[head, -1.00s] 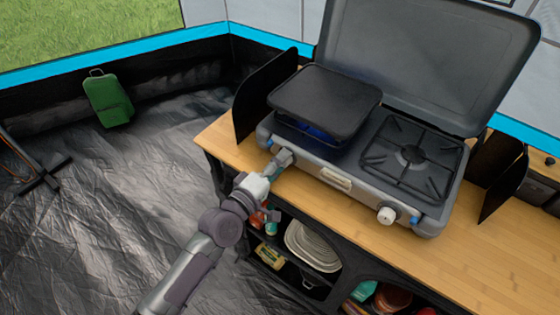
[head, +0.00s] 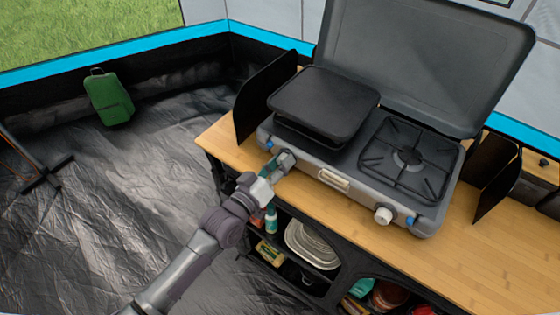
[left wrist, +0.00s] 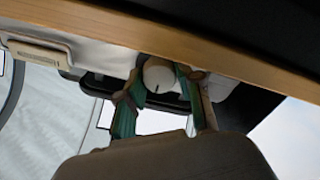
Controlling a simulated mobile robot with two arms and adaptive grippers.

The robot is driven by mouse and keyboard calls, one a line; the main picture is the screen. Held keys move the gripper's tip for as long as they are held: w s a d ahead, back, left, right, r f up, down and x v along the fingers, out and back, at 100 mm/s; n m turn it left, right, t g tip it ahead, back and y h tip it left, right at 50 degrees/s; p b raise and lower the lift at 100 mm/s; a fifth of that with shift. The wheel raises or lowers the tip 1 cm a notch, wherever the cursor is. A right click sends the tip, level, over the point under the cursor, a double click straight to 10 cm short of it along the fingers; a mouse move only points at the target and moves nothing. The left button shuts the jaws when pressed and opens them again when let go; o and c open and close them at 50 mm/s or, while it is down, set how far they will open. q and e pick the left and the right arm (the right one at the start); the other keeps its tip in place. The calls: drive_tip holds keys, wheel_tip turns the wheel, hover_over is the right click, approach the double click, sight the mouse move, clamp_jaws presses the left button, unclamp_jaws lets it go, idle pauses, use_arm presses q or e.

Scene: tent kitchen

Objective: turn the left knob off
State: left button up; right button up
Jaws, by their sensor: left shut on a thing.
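The grey camping stove (head: 330,182) stands on a wooden-topped table with its lid raised. My left gripper (head: 279,165) is at the left end of the stove's front, shut on the left knob. The gripper hides most of that knob in the head view. In the left wrist view the white round left knob (left wrist: 159,75) sits between the two green-padded fingers (left wrist: 160,88), and a small dark mark shows on its face. A black griddle plate (head: 322,104) covers the left burner, and no blue flame shows under it. My right gripper is not in view.
The right knob (head: 383,215) is white and stands clear near the open right burner (head: 407,158). Dark wind panels (head: 264,95) stand at the stove's sides. Shelves below hold plates (head: 312,246) and other items. The tent floor at left is mostly free.

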use_arm(q)
drive_tip(key=shift+f+m, duration=0.2)
drive_tip(key=shift+m, duration=0.2)
drive_tip(key=o, duration=1.2)
drive_tip(key=shift+r, duration=0.1)
drive_tip(key=shift+c, duration=0.2)
drive_tip(key=v, duration=1.2)
